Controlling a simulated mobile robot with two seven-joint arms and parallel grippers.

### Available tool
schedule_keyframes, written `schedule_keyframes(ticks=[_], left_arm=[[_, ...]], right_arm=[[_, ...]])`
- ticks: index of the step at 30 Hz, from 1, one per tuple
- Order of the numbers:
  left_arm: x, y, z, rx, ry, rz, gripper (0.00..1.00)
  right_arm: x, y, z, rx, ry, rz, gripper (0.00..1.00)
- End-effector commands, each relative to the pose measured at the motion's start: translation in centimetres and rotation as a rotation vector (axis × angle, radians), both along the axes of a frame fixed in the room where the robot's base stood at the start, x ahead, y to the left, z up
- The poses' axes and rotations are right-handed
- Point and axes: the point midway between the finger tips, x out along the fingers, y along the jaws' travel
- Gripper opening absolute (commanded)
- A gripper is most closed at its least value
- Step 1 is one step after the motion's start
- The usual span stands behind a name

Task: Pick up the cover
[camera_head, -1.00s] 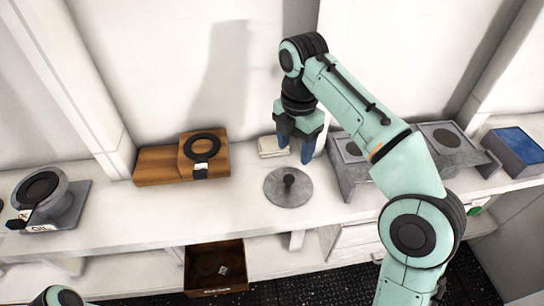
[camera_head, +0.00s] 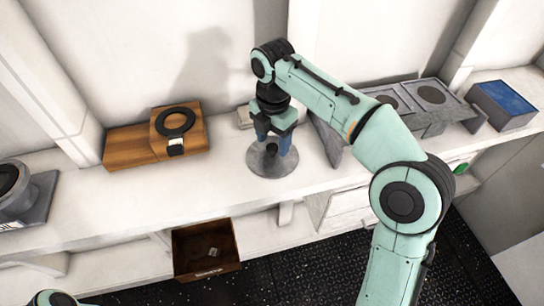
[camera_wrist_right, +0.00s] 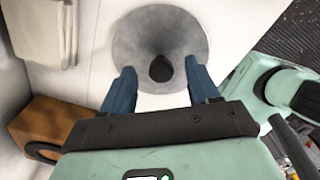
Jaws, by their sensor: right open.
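The cover (camera_head: 262,170) is a round grey metal disc with a dark knob in its middle. It lies flat on the white shelf. In the right wrist view the cover (camera_wrist_right: 135,42) shows at the top, with its knob (camera_wrist_right: 160,68) between and just past the fingertips. My right gripper (camera_head: 273,146) is open, with blue fingers pointing down over the cover; in its wrist view the fingers (camera_wrist_right: 162,82) stand on either side of the knob with nothing held. In the head view the fingers partly hide the knob. My left gripper is out of view.
A wooden block with a black ring (camera_head: 175,123) stands left of the cover. A small pale block (camera_head: 244,117) lies behind it. Grey metal stands (camera_head: 328,140) are to the right, with a blue-topped box (camera_head: 505,103) beyond. An open brown drawer (camera_head: 207,250) juts out below.

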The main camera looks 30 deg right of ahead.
Motion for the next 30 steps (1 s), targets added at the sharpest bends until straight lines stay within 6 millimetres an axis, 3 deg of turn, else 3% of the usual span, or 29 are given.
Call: schedule_keyframes(ticks=[4, 13, 18, 19, 30], left_arm=[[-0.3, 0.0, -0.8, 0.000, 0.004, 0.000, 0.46], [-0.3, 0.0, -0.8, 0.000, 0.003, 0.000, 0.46], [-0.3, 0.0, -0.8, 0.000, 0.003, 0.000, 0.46], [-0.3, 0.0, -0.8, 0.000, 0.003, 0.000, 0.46], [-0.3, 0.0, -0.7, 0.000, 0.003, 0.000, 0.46]], right_arm=[[-0.1, 0.0, -2.2, 0.001, 0.001, 0.000, 0.60], [-0.1, 0.0, -2.5, 0.001, 0.000, 0.000, 0.60], [-0.1, 0.0, -2.5, 0.001, 0.000, 0.000, 0.05], [-0.1, 0.0, -2.5, 0.000, 0.000, 0.000, 0.00], [0.0, 0.0, -2.2, 0.001, -0.002, 0.000, 0.00]])
